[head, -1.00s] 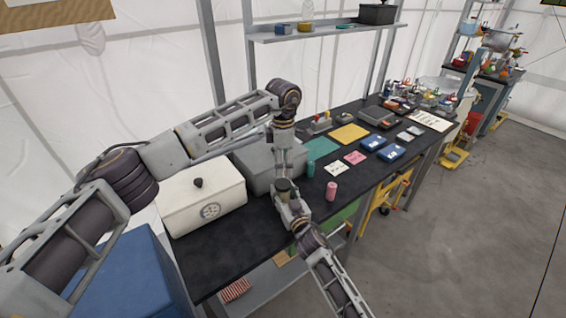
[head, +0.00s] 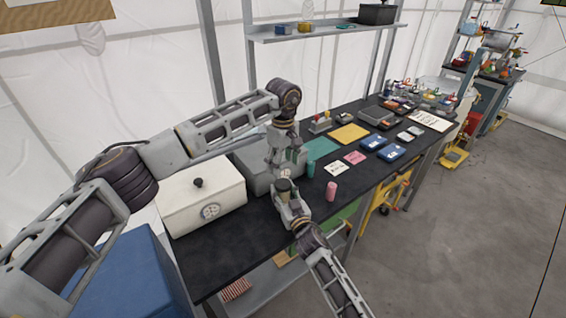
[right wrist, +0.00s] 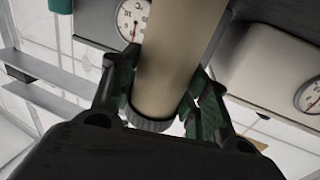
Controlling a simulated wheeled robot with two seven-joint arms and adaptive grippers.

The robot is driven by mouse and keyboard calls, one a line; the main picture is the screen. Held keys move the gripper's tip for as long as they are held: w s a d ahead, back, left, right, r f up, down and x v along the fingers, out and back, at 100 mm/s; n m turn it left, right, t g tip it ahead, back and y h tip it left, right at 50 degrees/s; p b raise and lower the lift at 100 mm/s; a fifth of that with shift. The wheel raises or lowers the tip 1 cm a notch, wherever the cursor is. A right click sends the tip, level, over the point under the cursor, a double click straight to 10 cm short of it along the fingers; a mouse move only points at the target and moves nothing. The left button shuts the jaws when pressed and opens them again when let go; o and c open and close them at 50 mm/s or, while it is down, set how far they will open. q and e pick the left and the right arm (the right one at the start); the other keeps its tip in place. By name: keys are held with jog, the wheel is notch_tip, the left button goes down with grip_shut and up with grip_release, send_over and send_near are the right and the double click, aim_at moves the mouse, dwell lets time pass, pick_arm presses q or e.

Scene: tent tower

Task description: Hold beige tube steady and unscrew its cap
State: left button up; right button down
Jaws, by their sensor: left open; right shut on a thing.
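The beige tube (right wrist: 172,65) stands between the fingers of my right gripper (right wrist: 150,100), which is shut on it in the right wrist view. A grey ribbed cap (right wrist: 151,121) shows at one end of the tube. In the head view the dark top of the cap (head: 283,185) shows above my right gripper (head: 292,208), near the front edge of the bench. The tube's body is mostly hidden there. My left gripper (head: 284,162) is open and empty, pointing down just above the cap, apart from it.
A green tube (head: 310,168) and a pink tube (head: 331,190) stand close by on the black bench (head: 245,245). A cream box (head: 195,205) and a grey box (head: 248,177), each with a dial, stand behind. Cards and blue boxes (head: 391,152) lie further right.

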aim_at(283, 183)
pick_arm(q)
jog(key=m, duration=1.1)
dwell(0.3)
jog(key=shift+f, duration=0.1)
dwell(0.4)
jog(key=shift+f, duration=3.9)
jog(key=c, duration=1.1)
jog(key=shift+o, duration=0.2)
